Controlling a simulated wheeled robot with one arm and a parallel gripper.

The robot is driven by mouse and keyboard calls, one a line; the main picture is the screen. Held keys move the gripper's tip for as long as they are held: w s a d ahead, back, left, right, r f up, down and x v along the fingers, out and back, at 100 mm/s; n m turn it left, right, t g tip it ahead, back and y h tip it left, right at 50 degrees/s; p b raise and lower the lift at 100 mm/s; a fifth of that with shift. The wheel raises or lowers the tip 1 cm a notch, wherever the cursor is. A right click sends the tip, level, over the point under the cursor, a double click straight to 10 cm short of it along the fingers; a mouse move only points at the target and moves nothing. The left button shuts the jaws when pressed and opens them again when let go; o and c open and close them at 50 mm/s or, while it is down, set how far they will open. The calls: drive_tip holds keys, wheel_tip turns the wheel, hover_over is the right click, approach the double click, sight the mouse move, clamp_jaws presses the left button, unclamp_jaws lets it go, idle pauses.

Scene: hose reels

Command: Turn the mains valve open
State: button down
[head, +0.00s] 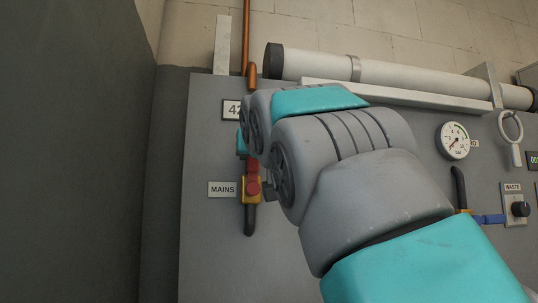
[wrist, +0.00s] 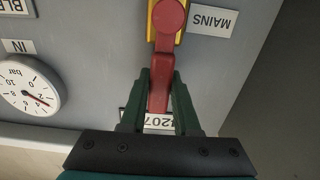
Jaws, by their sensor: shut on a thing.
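The mains valve has a yellow body (head: 243,190) with a round red hub, beside the MAINS label (head: 222,189) on the grey panel. Its red lever (wrist: 159,92) points up from the hub in the head view, and downward in the upside-down wrist view, where the hub (wrist: 169,16) is at the top. My gripper (wrist: 160,82) is shut on the lever, with one dark green finger on each side of it. In the head view my arm hides most of the gripper.
A pressure gauge (wrist: 28,87) under an IN label sits beside the valve in the wrist view. Another gauge (head: 453,141), a blue lever (head: 487,218) and a WASTE knob (head: 520,209) are on the right. A white pipe (head: 400,78) runs above. A dark wall (head: 70,150) stands left.

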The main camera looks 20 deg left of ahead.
drive_tip(key=shift+f, duration=0.1)
drive_tip(key=c, duration=0.6)
unclamp_jaws()
drive_tip(key=shift+c, duration=0.2)
drive_tip(key=shift+s, duration=0.1)
drive_tip(key=b+v, duration=0.1)
drive_tip(key=v, duration=0.6)
drive_tip(key=shift+s+d+b, duration=0.2)
drive_tip(key=shift+s+b, duration=0.05)
drive_tip(key=shift+b, duration=0.05)
